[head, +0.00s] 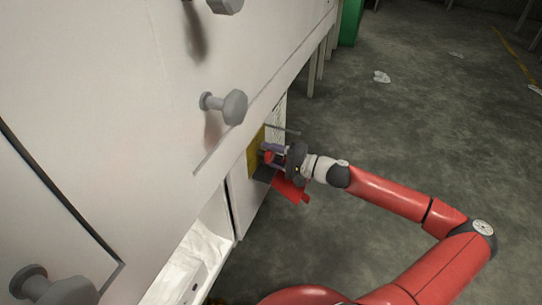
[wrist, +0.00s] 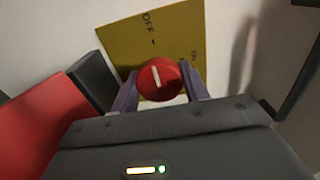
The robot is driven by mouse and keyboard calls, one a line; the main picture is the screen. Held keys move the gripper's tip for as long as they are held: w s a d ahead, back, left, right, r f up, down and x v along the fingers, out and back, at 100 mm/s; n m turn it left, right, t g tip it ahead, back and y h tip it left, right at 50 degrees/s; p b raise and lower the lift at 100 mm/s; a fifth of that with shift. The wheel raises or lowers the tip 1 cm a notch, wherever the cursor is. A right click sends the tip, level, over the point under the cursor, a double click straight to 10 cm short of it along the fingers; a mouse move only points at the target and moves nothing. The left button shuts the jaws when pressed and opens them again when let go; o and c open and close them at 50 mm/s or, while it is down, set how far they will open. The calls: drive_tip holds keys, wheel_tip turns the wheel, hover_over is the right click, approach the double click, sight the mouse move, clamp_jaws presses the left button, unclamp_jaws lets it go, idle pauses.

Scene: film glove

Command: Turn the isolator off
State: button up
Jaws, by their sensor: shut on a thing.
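The isolator has a round red knob (wrist: 158,78) with a white mark, on a yellow plate (wrist: 130,45). The plate reads OFF at the top and ON at the right. The white mark points up and slightly left, roughly towards OFF. My gripper (wrist: 160,90) has one grey-purple finger on each side of the knob and is shut on it.
A red piece (wrist: 40,120) with a dark block (wrist: 92,80) beside it lies left of my gripper. Grey knobs (head: 234,107) stick out from the white cabinet front (head: 130,90). An open drawer or compartment (head: 195,260) is below. The dark floor (head: 440,120) at right is mostly clear.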

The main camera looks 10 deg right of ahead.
idle(0.4)
drive_tip(key=o, duration=1)
drive_tip(key=v, duration=0.8)
drive_tip(key=shift+a+p, duration=0.1)
drive_tip(key=shift+p, duration=0.2)
